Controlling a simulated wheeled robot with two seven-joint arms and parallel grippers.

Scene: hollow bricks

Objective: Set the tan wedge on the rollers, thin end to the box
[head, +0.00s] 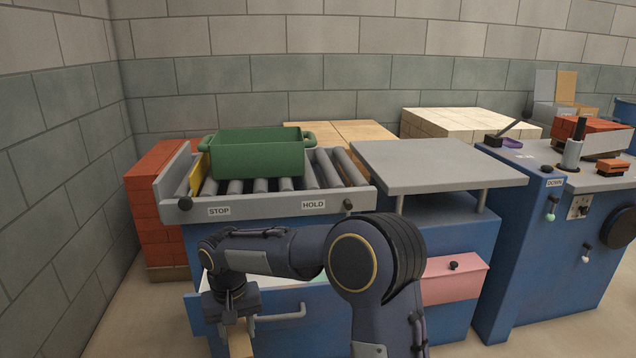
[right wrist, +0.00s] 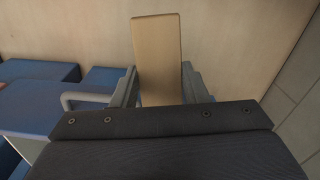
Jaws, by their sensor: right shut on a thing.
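The tan wedge (right wrist: 157,55) is clamped between the two fingers of my right gripper (right wrist: 159,82) in the right wrist view. In the head view my right gripper (head: 235,322) points down at the lower left, in front of the blue bench, and part of the wedge (head: 239,344) shows below it, cut by the frame edge. Which end is thin I cannot tell. The rollers (head: 328,170) lie in a grey frame on top of the bench. The green box (head: 256,157) with two side handles stands on them. My left gripper is not in view.
A yellow plate (head: 196,174) stands at the rollers' left end. The grey frame's front rail (head: 262,206) carries STOP and HOLD labels. A grey table top (head: 436,166) adjoins on the right. Below are a drawer handle (head: 282,315) and a pink drawer (head: 453,280). Some rollers right of the box are bare.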

